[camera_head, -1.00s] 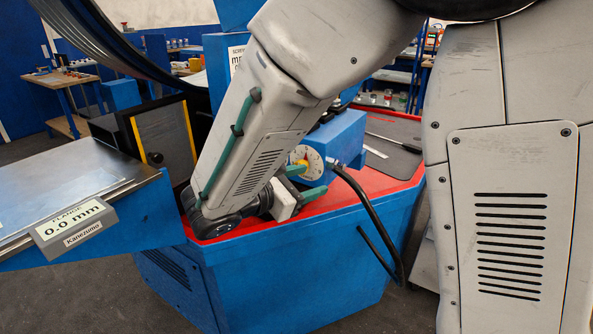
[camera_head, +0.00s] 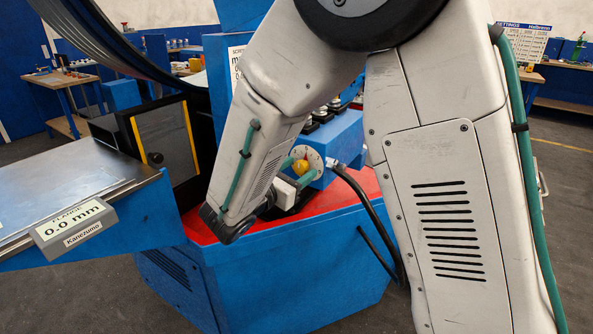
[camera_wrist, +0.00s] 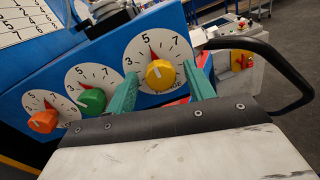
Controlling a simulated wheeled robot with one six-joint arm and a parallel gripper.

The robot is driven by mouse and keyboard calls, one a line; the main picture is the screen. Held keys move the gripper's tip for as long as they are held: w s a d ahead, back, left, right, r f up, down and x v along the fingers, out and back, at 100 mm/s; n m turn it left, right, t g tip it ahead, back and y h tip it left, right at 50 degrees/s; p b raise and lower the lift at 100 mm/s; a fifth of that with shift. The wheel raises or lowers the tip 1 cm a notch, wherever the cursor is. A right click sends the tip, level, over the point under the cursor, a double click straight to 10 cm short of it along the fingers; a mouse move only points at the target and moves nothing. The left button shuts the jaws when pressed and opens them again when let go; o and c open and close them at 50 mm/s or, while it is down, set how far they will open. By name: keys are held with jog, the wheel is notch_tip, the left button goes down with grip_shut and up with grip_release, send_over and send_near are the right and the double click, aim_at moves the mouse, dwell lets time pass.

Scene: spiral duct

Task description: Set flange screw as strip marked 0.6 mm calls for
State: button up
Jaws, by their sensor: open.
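The yellow flange knob (camera_wrist: 160,73) sits on a white numbered dial on a blue box in the wrist view; its label reads FLANGE. The dial also shows in the head view (camera_head: 314,156). My gripper (camera_wrist: 161,69) is open, with one green finger on each side of the yellow knob; whether either touches it I cannot tell. The flange readout (camera_head: 75,223) shows 0.0 mm in the head view. I cannot make out a strip marked 0.6 mm.
A green knob (camera_wrist: 91,100) and an orange knob (camera_wrist: 43,121) are on dials left of the yellow one. A black hose (camera_wrist: 285,65) curves at the right. A numbered sheet (camera_wrist: 25,22) lies upper left. A settings board (camera_head: 525,42) stands in the background.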

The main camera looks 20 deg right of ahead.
jog(key=c, duration=1)
jog(key=shift+o, duration=0.2)
jog(key=shift+n, duration=0.4)
jog(key=n, duration=0.4)
jog(key=shift+n+t, duration=0.3)
jog(key=shift+n, duration=0.1)
jog(key=n, duration=0.5)
jog(key=shift+f, duration=0.1)
jog(key=shift+n, duration=0.3)
jog(key=o, duration=1)
jog(key=shift+c, duration=0.2)
